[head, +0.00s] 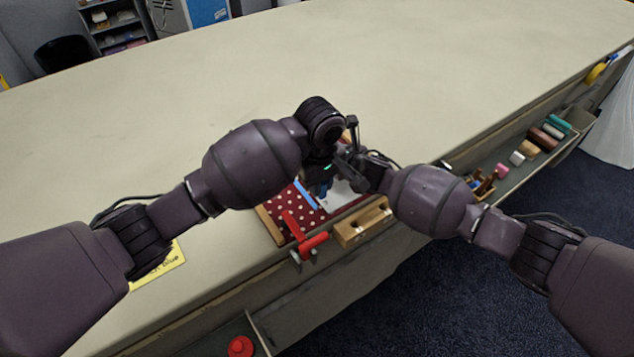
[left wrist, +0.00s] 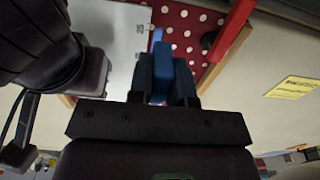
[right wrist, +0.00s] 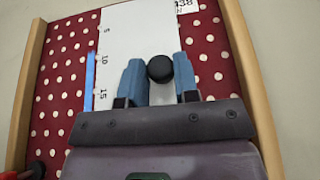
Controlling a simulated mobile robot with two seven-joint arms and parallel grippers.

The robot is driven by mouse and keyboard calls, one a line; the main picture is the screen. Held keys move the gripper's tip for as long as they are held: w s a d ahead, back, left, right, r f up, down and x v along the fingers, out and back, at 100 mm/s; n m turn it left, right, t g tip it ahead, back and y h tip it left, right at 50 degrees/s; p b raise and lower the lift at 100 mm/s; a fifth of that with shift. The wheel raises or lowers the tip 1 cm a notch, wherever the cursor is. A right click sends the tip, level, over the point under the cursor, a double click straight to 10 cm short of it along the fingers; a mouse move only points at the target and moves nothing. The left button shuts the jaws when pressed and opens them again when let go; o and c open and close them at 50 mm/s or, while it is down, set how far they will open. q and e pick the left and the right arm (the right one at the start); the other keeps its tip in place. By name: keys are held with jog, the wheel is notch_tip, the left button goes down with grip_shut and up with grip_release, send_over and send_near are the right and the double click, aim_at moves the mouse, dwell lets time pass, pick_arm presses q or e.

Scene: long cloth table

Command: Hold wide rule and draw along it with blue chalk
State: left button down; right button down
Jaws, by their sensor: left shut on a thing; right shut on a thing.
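The wide rule is a white plate with a number scale; it lies flat on the dark red dotted cloth (right wrist: 60,85) and shows in the right wrist view (right wrist: 120,35). My right gripper (right wrist: 161,76) is shut on the rule's round black knob (right wrist: 160,68). My left gripper (head: 323,187) is shut on the blue chalk (left wrist: 163,62), beside the rule's scaled edge. Whether the chalk tip touches the cloth is hidden. A blue line (right wrist: 90,78) runs along the rule's scaled edge and also shows in the head view (head: 306,195). My arms hide much of the rule there.
A red clamp (head: 308,243) sits at the table's front edge, with a wooden block (head: 362,222) to its right. A yellow label (head: 160,264) lies on the left. A trough with several coloured pieces (head: 540,138) runs along the right front. The table behind is clear.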

jog(key=c, duration=0.8)
grip_release()
jog(key=shift+v, duration=6)
